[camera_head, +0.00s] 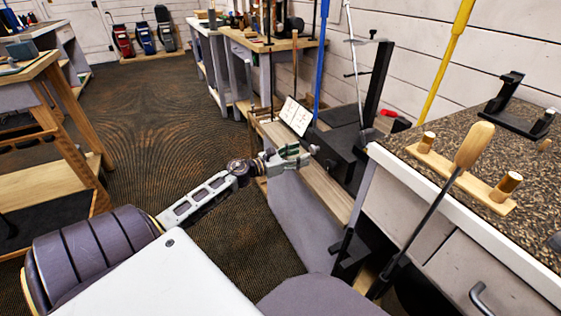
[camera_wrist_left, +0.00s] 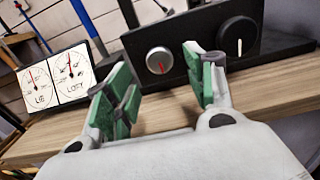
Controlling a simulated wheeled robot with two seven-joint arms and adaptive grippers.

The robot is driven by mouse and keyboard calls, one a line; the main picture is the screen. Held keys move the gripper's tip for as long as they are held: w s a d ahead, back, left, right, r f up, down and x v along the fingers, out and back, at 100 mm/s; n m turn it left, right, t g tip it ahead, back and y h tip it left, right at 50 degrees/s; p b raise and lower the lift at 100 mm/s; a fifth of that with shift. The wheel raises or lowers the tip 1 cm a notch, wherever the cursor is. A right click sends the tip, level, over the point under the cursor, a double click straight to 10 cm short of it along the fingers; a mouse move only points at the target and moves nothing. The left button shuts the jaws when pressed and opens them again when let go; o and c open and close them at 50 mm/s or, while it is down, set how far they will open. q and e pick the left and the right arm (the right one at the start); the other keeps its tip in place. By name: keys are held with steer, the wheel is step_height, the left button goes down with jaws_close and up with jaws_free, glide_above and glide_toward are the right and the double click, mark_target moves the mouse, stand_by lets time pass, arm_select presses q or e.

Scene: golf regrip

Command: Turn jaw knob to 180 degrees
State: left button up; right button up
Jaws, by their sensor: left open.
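My left gripper (camera_head: 292,157) is open and empty at the front of the black machine box (camera_head: 345,152). In the left wrist view the green-padded fingers of my left gripper (camera_wrist_left: 160,72) are spread. A silver knob (camera_wrist_left: 158,58) with a red mark on its lower part shows in the gap between them, a little beyond the tips. A larger black knob (camera_wrist_left: 238,36) with a near-upright white line is to its right, behind the right finger. No label shows which one is the jaw knob. My right gripper is not in view.
A white panel with LIE and LOFT dials (camera_wrist_left: 60,78) stands left of the box. A wooden bench top (camera_head: 325,190) runs below it. A speckled counter (camera_head: 530,180) with a wooden rack (camera_head: 455,176) and a wooden-handled tool (camera_head: 474,145) is at right.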

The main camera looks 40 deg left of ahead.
arm_select(q)
steer(key=v, duration=0.7)
stand_by(0.4)
stand_by(0.6)
